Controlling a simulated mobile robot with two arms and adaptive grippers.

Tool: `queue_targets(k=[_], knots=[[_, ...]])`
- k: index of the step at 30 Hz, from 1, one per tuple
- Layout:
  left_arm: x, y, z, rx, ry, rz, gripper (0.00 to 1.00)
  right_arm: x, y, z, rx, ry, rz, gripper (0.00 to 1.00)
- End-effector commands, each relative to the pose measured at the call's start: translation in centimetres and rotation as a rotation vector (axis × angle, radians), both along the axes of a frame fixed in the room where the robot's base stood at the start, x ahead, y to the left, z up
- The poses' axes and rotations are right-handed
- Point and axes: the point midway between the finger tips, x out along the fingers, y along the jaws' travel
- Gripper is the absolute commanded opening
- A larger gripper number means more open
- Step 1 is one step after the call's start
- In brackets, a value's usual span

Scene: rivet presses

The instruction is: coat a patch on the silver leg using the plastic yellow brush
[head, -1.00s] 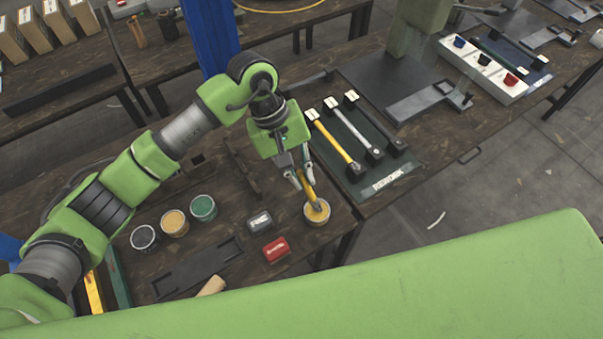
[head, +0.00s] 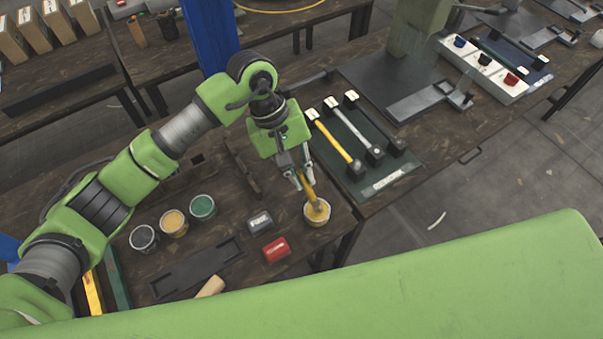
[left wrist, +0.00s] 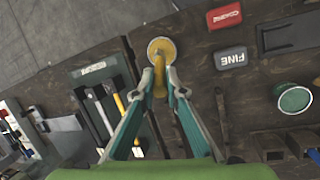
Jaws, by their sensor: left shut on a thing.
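My left gripper (head: 305,180) is shut on the yellow brush (head: 311,192), whose lower end is in a small open can (head: 317,213) with yellow content, near the table's right edge. In the left wrist view the fingers (left wrist: 160,86) close around the brush (left wrist: 160,72) and the can (left wrist: 161,46) lies beyond them. The brush's bristles are hidden. The silver leg (head: 351,130) lies on a dark green mat (head: 384,183), between a yellow leg (head: 332,138) and a black leg (head: 380,125). My right gripper is not in view.
Grey (head: 144,238), orange-yellow (head: 173,223) and green (head: 203,207) cans stand in a row at the left. A grey FINE block (head: 259,222) and a red block (head: 276,249) sit left of the brush can. A press base (head: 437,103) stands behind the mat.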

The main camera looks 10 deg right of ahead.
Motion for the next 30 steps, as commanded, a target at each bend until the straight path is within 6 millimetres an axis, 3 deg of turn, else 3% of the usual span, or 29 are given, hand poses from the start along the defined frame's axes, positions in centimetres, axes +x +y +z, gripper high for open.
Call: queue_targets(k=[30], knots=[[-0.11,0.08,-0.32,0.004,0.003,-0.001,0.00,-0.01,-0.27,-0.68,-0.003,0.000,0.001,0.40]])
